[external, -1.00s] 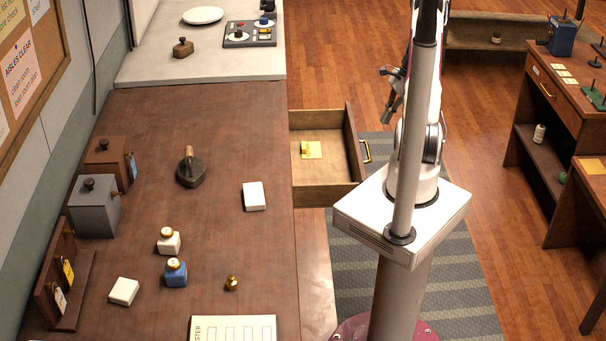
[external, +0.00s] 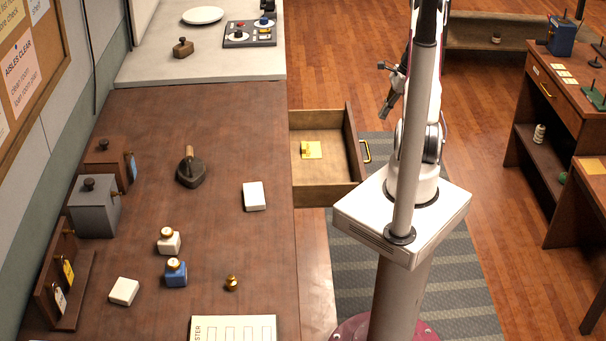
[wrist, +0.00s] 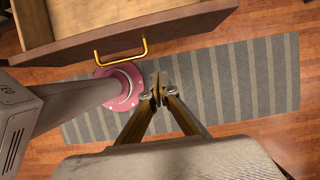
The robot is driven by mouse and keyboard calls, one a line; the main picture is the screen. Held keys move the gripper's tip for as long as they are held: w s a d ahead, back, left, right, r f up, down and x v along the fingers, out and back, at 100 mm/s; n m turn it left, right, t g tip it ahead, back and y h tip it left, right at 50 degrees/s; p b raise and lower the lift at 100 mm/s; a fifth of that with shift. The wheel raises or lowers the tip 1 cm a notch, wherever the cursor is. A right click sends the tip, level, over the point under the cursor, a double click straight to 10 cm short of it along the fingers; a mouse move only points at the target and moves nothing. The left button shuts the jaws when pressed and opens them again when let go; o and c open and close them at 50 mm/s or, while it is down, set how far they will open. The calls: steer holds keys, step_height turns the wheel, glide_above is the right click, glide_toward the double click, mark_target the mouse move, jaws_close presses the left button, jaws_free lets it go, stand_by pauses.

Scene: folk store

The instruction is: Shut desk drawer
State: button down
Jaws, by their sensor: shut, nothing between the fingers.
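The desk drawer (external: 324,194) is pulled out from the right side of the brown desk (external: 225,130). It holds a yellow item (external: 312,150), and a brass handle (external: 366,151) is on its front. In the wrist view the drawer front (wrist: 185,30) crosses the top, with its handle (wrist: 120,52) left of centre. My gripper (wrist: 158,88) is shut and empty, below and right of the handle and apart from it. In the external view my gripper (external: 386,112) is partly hidden by my arm, above and right of the drawer.
A striped rug (external: 460,265) lies on the floor. Another desk (external: 560,90) stands at the right.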

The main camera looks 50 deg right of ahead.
steer(key=w+a+f, duration=0.5)
steer(key=f, duration=0.4)
steer(key=shift+w+a, duration=0.15)
steer(key=shift+a, duration=0.05)
stand_by(0.4)
stand_by(0.4)
glide_above(300, 154)
steer(key=w, duration=0.4)
steer(key=shift+s+a+r, duration=0.1)
steer(key=shift+a, duration=0.15)
stand_by(0.5)
